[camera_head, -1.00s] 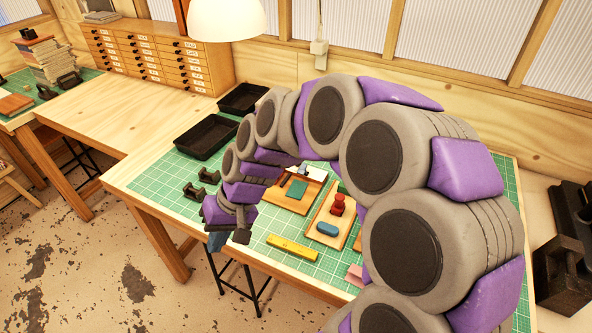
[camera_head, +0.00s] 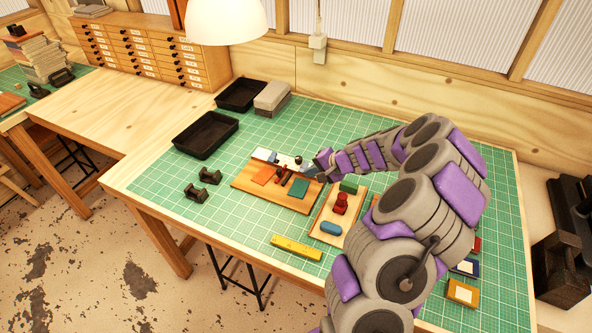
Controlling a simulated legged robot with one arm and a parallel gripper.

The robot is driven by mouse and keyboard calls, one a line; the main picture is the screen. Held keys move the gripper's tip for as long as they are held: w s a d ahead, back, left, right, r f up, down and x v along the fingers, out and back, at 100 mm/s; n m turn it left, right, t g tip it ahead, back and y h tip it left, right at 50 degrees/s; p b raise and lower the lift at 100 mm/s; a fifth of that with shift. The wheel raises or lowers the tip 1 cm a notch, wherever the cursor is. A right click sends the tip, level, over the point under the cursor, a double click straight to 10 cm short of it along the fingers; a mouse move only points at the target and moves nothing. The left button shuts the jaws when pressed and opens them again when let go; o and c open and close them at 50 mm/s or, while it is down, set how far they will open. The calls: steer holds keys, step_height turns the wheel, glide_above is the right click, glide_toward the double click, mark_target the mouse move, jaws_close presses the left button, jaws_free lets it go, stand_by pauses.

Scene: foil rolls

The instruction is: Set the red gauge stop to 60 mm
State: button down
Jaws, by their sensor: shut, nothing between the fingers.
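A wooden gauge board (camera_head: 250,191) lies on the green cutting mat, with a pale strip (camera_head: 263,155) along its back edge. A small dark red piece (camera_head: 281,174), which looks like the gauge stop, stands on this board between an orange piece (camera_head: 264,174) and a dark green piece (camera_head: 298,187). Any scale marks are too small to read. My gripper (camera_head: 312,171) is at the right end of the board, to the right of the red piece and apart from it. It is shut and empty; its fingertips are small and partly unclear.
A second wooden board (camera_head: 325,213) holds a red knobbed piece (camera_head: 340,204), a blue cylinder (camera_head: 330,228) and a green block (camera_head: 348,187). A yellow bar (camera_head: 296,247) lies in front. Black trays (camera_head: 206,135) and a grey box (camera_head: 271,98) stand behind left. My arm covers the mat's right side.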

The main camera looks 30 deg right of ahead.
steer(key=shift+s+d+f, duration=0.1)
steer(key=shift+d+f, duration=0.3)
steer(key=shift+d, duration=0.35)
steer(key=b, duration=0.1)
glide_toward(282, 174)
steer(key=f, duration=0.3)
steer(key=shift+s+a+f, duration=0.2)
steer(key=shift+s+f, duration=0.1)
steer(key=shift+f, duration=0.1)
steer(key=w, duration=0.1)
steer(key=w+a, duration=0.1)
steer(key=w, duration=0.1)
steer(key=shift+a+f, duration=0.2)
steer(key=shift+a, duration=0.1)
steer(key=shift+w+a, duration=0.3)
steer(key=shift+w, duration=0.25)
steer(key=shift+b, duration=0.3)
